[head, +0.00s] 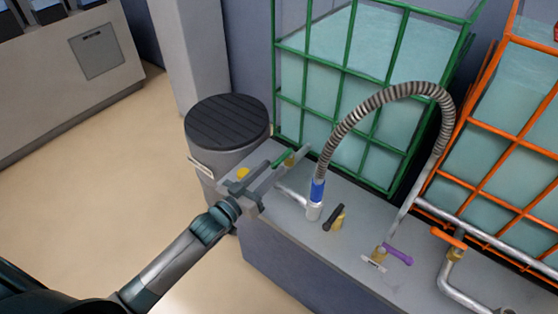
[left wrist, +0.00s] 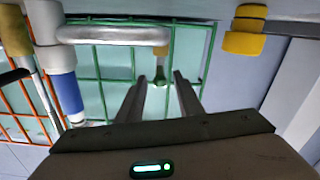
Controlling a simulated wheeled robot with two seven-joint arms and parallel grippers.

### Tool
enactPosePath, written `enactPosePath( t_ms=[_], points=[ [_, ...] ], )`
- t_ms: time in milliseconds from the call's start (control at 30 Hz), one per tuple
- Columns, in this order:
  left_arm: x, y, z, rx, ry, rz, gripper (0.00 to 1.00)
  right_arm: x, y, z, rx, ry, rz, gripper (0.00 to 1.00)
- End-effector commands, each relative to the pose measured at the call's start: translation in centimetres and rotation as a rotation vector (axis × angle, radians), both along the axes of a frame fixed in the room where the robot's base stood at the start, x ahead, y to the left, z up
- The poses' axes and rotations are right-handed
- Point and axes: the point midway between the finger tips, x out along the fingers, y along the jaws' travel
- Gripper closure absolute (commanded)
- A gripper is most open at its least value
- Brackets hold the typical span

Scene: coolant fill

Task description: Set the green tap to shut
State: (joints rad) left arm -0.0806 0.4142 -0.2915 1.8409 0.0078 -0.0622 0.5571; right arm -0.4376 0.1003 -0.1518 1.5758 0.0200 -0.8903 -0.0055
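The green tap (head: 282,157) has a green handle and a brass body, at the end of a pale pipe on the grey bench. Its handle also shows in the left wrist view (left wrist: 160,77), below the brass end of the pipe. My left gripper (head: 285,166) is at the tap. Its two fingers (left wrist: 161,76) are apart, with the green handle showing in the gap between them. I cannot tell whether either finger touches the handle. Part of the tap is hidden behind the fingers in the head view. My right gripper is not in view.
A black-handled tap (head: 333,217), a purple-handled tap (head: 398,255) and an orange-handled tap (head: 448,238) are along the bench. A ribbed hose (head: 385,92) arches above from a blue collar (head: 317,190). Green-caged (head: 345,70) and orange-caged tanks (head: 515,128) stand behind. A dark-lidded bin (head: 227,122) is at left.

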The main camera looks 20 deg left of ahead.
Motion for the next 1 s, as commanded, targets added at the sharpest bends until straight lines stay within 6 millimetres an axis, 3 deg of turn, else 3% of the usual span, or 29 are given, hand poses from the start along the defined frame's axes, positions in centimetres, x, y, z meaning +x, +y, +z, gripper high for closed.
enactPosePath(
  t_ms=[300, 733, 767, 900, 1000],
  points=[
    [3.8, -1.4, 0.0, -0.002, 0.000, -0.001, 0.67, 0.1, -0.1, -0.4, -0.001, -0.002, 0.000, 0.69],
    [4.5, -1.7, 0.0, -0.001, 0.000, 0.000, 0.67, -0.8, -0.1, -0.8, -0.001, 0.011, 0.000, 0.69],
    [4.5, -1.7, 0.0, -0.001, 0.000, -0.001, 0.69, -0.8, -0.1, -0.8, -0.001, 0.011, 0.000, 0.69],
    [4.5, -1.7, 0.0, -0.001, 0.000, -0.001, 1.00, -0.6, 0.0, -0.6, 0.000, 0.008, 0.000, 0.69],
    [4.4, -1.7, 0.0, -0.001, 0.000, -0.001, 1.00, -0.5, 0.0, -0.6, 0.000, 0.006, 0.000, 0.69]
  ],
)
